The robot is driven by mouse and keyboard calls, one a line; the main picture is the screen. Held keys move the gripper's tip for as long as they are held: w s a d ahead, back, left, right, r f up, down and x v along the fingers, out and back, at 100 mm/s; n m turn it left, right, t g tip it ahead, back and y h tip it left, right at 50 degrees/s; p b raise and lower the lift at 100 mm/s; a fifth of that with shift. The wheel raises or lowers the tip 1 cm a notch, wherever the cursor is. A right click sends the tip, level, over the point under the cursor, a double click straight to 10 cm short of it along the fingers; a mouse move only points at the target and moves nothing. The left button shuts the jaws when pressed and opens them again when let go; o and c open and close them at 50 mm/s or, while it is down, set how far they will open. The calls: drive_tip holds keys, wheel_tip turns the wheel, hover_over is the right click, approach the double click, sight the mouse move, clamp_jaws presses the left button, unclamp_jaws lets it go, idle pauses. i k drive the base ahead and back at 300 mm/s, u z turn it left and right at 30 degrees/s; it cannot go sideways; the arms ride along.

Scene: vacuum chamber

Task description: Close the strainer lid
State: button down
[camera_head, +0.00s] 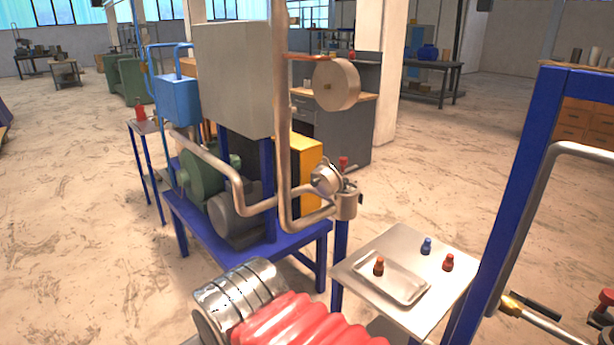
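The strainer appears to be the small metal cup-shaped body (348,206) at the end of the grey pipe, right of the blue-framed pump stand. A round, shiny metal disc (325,180), which looks like its lid, stands tilted up above and left of the body, so the lid appears open. A small red knob (343,161) shows just above the disc. The hinge and the inside of the body are too small to make out. No gripper fingers show; a red ribbed sleeve and shiny metal cylinder fill the bottom foreground.
A small metal table (440,308) at right of the strainer carries a tray (405,290) and several red and blue knobbed pieces. A blue frame (508,190) with a pipe rises at right. A vertical pipe (280,110) stands left of the strainer. Open floor lies behind the table.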

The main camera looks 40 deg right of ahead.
sight(325, 178)
drive_tip(key=z, duration=0.3)
drive_tip(key=i, duration=1)
drive_tip(key=z, duration=0.5)
